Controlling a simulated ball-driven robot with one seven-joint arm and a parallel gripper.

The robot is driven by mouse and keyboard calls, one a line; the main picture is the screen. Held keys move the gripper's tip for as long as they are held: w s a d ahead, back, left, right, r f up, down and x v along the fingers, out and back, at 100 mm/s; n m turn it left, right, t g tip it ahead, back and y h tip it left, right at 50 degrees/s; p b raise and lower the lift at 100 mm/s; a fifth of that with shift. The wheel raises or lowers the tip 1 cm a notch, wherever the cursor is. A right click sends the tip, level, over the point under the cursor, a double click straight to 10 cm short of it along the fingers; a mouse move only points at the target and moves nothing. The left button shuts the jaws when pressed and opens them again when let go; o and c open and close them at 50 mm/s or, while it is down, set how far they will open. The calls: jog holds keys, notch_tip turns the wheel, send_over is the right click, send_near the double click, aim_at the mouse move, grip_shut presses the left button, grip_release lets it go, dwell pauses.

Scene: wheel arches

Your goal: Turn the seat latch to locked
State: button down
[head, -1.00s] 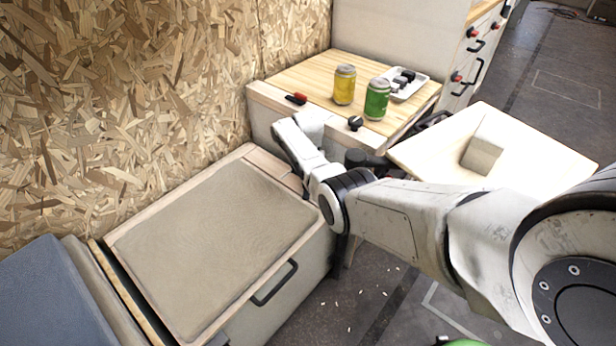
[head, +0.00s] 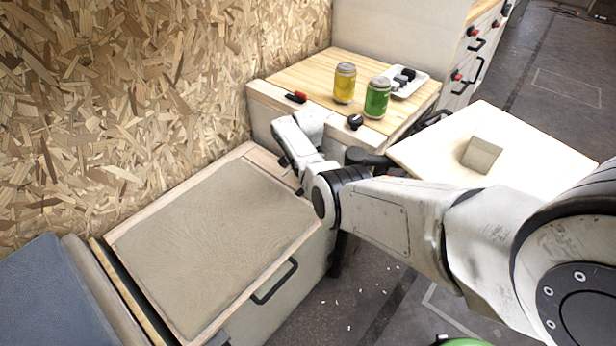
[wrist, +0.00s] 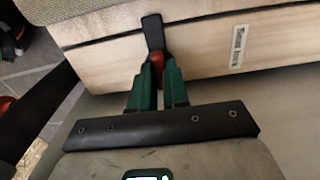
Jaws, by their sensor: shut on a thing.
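In the wrist view the seat latch is a black lever (wrist: 153,32) with a red part (wrist: 157,62) at its lower end, against a pale wooden panel (wrist: 210,45). The lever stands nearly upright in that picture, its tip at the panel's upper edge. My gripper (wrist: 157,75) has green fingers closed on the red part, which shows between the fingertips. In the head view my arm reaches down between the seat box and the wooden-topped cabinet, and the latch is hidden there.
A padded seat box (head: 215,235) with a black handle (head: 274,282) stands at left. A wooden-topped cabinet (head: 300,75) holds a yellow can (head: 344,84), a green can (head: 377,98) and a white tray (head: 414,88). A pale table (head: 530,155) bears a small block (head: 482,155).

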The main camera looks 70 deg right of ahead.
jog(key=shift+d, duration=0.1)
jog(key=c, duration=1.1)
grip_release()
jog(key=shift+r, duration=0.15)
notch_tip(320, 180, up, 11)
jog(key=p, duration=0.4)
jog(key=shift+f, duration=0.2)
